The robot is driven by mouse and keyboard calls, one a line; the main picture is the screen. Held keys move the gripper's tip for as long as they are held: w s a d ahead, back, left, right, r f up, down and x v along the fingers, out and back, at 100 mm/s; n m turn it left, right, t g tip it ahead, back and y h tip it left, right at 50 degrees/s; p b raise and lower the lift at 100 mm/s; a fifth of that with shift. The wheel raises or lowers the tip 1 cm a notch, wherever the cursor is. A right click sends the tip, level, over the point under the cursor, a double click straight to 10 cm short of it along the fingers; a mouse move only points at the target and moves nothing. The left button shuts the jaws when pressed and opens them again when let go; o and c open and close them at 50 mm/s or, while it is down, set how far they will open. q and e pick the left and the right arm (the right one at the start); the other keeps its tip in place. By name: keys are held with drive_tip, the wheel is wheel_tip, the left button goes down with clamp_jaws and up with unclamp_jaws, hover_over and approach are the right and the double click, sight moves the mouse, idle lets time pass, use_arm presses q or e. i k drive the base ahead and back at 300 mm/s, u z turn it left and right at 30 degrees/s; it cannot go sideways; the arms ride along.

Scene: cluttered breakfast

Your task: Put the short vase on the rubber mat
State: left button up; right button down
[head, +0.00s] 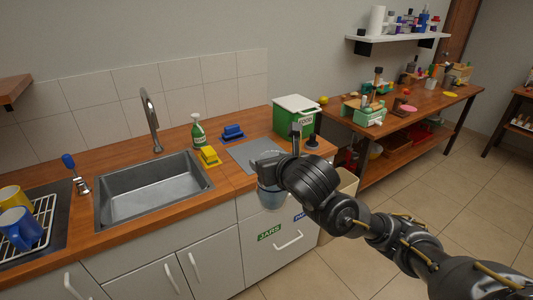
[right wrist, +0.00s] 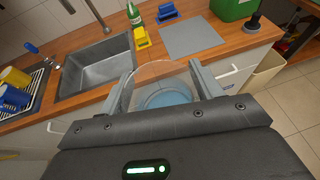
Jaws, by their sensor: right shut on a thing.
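The short vase (head: 271,197) is a blue-grey, glassy, round vessel. In the right wrist view the vase (right wrist: 166,98) sits upright between my fingers, its wide rim facing the camera. My right gripper (head: 272,165) is shut on it and holds it in front of the counter's front edge, before the drawer fronts. In the head view the gripper and wrist hide its upper part. The rubber mat (head: 243,153) is a flat grey rectangle on the counter, bare where visible; it also shows beyond the gripper in the right wrist view (right wrist: 195,39). My left gripper is in neither view.
Left of the mat are a yellow sponge-like block (head: 209,156), a blue block (head: 232,132) and a green bottle (head: 198,131). A green bin (head: 296,115) stands behind right, with a dark plunger-like object (head: 312,142) nearby. The sink (head: 150,190) is further left.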

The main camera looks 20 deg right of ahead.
sight(258, 152)
drive_tip(key=z, duration=0.25)
drive_tip(key=i, duration=1.2)
drive_tip(key=u, duration=0.6)
